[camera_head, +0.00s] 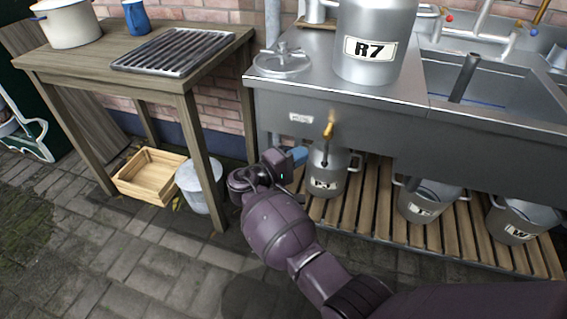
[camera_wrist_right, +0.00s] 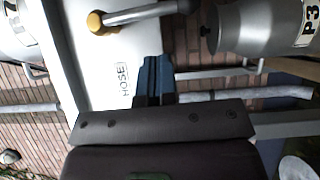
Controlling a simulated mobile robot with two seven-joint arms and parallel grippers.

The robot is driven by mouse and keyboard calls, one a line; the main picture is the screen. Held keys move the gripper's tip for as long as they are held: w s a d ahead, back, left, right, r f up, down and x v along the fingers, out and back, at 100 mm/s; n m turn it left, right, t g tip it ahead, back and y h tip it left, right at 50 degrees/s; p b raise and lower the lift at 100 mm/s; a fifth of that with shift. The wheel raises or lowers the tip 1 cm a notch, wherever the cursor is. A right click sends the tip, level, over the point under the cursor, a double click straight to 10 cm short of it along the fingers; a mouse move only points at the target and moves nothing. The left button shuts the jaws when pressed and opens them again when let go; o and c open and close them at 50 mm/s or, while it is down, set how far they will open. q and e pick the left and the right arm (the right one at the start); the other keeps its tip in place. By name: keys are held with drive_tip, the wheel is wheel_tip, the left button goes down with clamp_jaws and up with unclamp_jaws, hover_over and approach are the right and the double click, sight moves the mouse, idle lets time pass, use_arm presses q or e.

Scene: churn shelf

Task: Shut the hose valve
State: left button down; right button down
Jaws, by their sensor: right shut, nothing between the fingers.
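The hose valve (camera_head: 328,130) sits on the front panel of the steel counter, above a small churn. In the right wrist view its yellow hub (camera_wrist_right: 95,22) carries a grey lever (camera_wrist_right: 145,13), which points towards the churn marked P3, so downwards. A HOSE label (camera_wrist_right: 122,80) is on the panel beside it. My right gripper (camera_head: 301,155) has blue fingers, is shut and empty, and is just left of the valve in the head view. In the right wrist view its fingertips (camera_wrist_right: 153,68) are apart from the lever. My left gripper is not in view.
The small churn (camera_head: 327,178) stands on a slatted wooden rack (camera_head: 382,214) below the valve. The R7 churn (camera_head: 372,67) stands on the counter (camera_head: 300,85). A wooden table (camera_head: 80,64) is to the left, with a crate (camera_head: 150,175) and a bucket (camera_head: 197,186) below.

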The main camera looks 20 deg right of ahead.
sight(327, 146)
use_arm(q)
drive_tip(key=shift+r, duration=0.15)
use_arm(e)
drive_tip(key=shift+s+d, duration=0.4)
drive_tip(key=shift+d, duration=0.4)
drive_tip(key=shift+s+d, duration=0.4)
drive_tip(key=shift+d, duration=0.35)
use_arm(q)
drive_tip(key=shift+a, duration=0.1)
use_arm(e)
drive_tip(key=shift+d, duration=0.1)
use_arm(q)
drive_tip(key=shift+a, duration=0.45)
use_arm(e)
drive_tip(key=shift+s+n, duration=0.1)
drive_tip(key=shift+n, duration=0.2)
